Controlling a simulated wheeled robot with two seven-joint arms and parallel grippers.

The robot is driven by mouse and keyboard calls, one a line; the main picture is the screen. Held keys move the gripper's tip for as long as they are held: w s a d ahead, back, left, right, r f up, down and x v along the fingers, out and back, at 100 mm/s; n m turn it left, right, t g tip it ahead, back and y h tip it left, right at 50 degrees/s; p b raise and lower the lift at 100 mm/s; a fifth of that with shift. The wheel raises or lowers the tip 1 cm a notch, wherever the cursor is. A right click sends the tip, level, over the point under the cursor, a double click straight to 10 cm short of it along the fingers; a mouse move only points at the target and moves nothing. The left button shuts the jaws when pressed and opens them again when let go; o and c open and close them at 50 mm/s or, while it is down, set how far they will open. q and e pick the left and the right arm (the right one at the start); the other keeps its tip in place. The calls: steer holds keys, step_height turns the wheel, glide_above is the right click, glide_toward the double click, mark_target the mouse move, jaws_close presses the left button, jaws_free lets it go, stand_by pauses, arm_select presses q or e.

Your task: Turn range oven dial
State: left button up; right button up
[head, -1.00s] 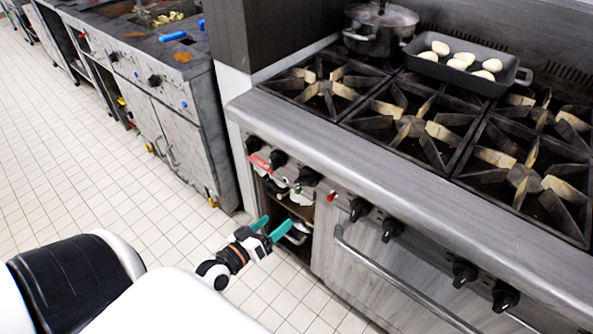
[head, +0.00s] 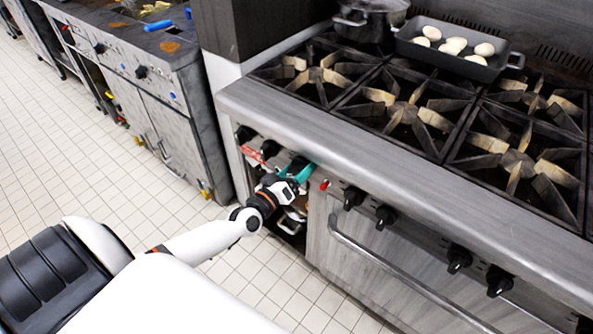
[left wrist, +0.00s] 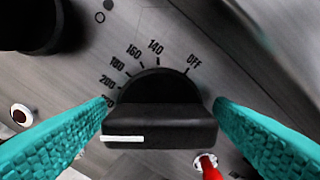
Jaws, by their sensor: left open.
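The oven dial (left wrist: 158,118) is a black knob in the left wrist view, with a white mark at its left end and the printed marks OFF, 140, 160, 180 and 200 around its upper side. My left gripper (left wrist: 160,125) is open, with one teal finger on each side of the dial; I cannot tell whether they touch it. In the head view my left gripper (head: 293,170) is at the left end of the range front (head: 400,185), and its fingers partly hide the dial there. My right gripper is not in view.
Other black knobs (head: 385,216) line the range front, with a red light (head: 324,185) beside the gripper. The oven door handle (head: 385,268) runs below. A dark tray (head: 440,58) of pale round pieces and a pot (head: 365,22) stand on top.

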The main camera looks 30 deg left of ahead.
arm_select(q)
steer(key=shift+w, duration=0.15)
steer(key=shift+c, duration=0.5)
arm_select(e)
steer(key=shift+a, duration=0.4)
arm_select(q)
steer(key=c, duration=0.8)
steer(key=shift+c, duration=0.2)
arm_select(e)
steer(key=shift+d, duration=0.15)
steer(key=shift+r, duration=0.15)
